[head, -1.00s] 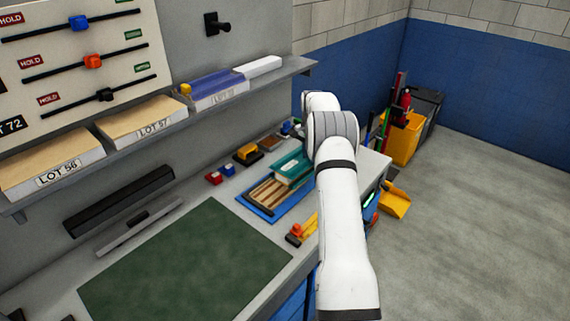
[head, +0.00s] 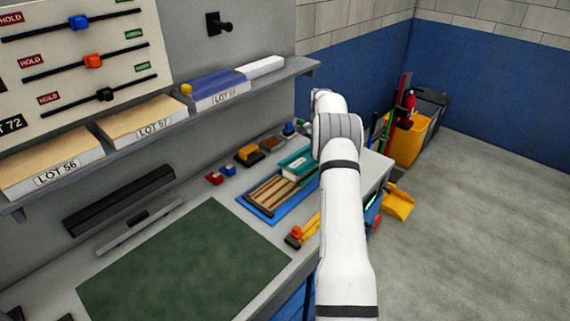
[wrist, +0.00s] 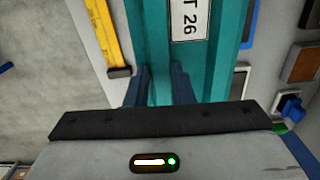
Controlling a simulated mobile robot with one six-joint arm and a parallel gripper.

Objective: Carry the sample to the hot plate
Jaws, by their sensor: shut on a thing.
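A teal piece (head: 297,163) shows at the far end of the bench in the head view, partly hidden by my arm. In the wrist view the teal piece (wrist: 215,75) fills the middle and carries a white label ending in "T 26". My gripper (wrist: 159,75) has its two dark fingers on the teal piece, shut on it. The fingers are hidden in the head view. I cannot tell for sure which thing is the hot plate. A brown-topped dark block (head: 271,144) sits behind the teal piece, and it also shows in the wrist view (wrist: 301,64).
A blue tray with tan strips (head: 250,203) lies beside the teal piece. Yellow tools (head: 307,228) lie at the bench's front edge. Small red and blue blocks (head: 214,178) stand near the wall. The green mat (head: 185,265) is bare. A shelf (head: 300,72) overhangs the back.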

